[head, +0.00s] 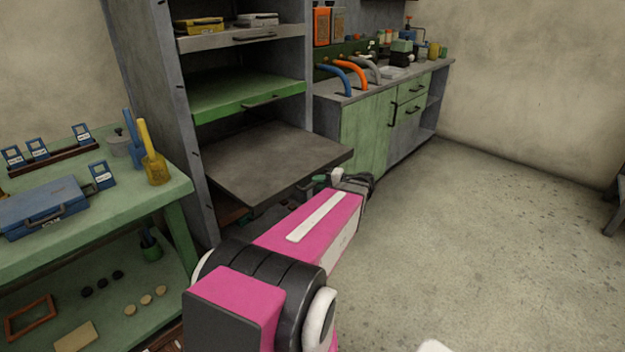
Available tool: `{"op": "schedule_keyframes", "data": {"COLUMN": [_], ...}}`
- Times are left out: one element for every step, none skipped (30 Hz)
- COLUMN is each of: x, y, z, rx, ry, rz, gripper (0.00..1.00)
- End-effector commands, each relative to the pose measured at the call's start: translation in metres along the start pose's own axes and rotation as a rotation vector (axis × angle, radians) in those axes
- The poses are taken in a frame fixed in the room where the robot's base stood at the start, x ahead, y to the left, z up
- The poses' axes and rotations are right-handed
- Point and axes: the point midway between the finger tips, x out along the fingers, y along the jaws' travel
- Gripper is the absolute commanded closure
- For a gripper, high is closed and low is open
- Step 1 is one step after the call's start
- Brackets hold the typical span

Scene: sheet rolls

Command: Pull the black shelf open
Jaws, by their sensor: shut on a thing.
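The black shelf (262,165) is a flat dark board low in the grey cabinet, under the green shelf. It juts out of the cabinet front, well past the shelves above it. My gripper (322,182) is at its front edge, towards the right part, at the end of my pink arm. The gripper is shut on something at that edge. The fingers are small and partly hidden by my arm, and the shelf's handle is not clearly visible.
A green shelf (246,103) and a grey shelf (240,40) sit above, both with handles. A green table (177,187) with a blue case (45,208) stands at left. A green counter cabinet (364,144) is at right. Open floor (470,230) lies at right.

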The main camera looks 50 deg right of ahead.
Motion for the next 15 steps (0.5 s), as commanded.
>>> {"op": "schedule_keyframes", "data": {"x": [-0.0017,-0.0022,-0.0025,-0.0027,-0.0027,-0.0026,-0.0026,-0.0025,-0.0024,-0.0024,-0.0024,-0.0023,-0.0023,-0.0023,-0.0023], "y": [0.0012,0.0014,0.0015,0.0015,0.0016,0.0015,0.0015,0.0015,0.0015,0.0015,0.0015,0.0015,0.0014,0.0014,0.0013], "z": [0.0009,0.0011,0.0012,0.0012,0.0011,0.0012,0.0011,0.0011,0.001,0.001,0.001,0.0009,0.0009,0.0009,0.0008], "rx": [0.0,0.0,0.0,0.0,0.0,0.0,0.0,0.0,0.0,0.0,0.0,0.0,0.0,0.0,0.0], "ry": [-0.001,-0.001,-0.001,-0.001,-0.001,-0.002,-0.002,-0.002,-0.002,-0.002,-0.002,-0.002,-0.002,-0.001,-0.001], "rz": [0.003,0.003,0.003,0.003,0.003,0.003,0.003,0.003,0.003,0.003,0.003,0.003,0.003,0.003,0.002], "gripper": [1.0,1.0,1.0,1.0,1.0,1.0,1.0,1.0,1.0,1.0,1.0,0.82,0.72,0.62,0.61]}}
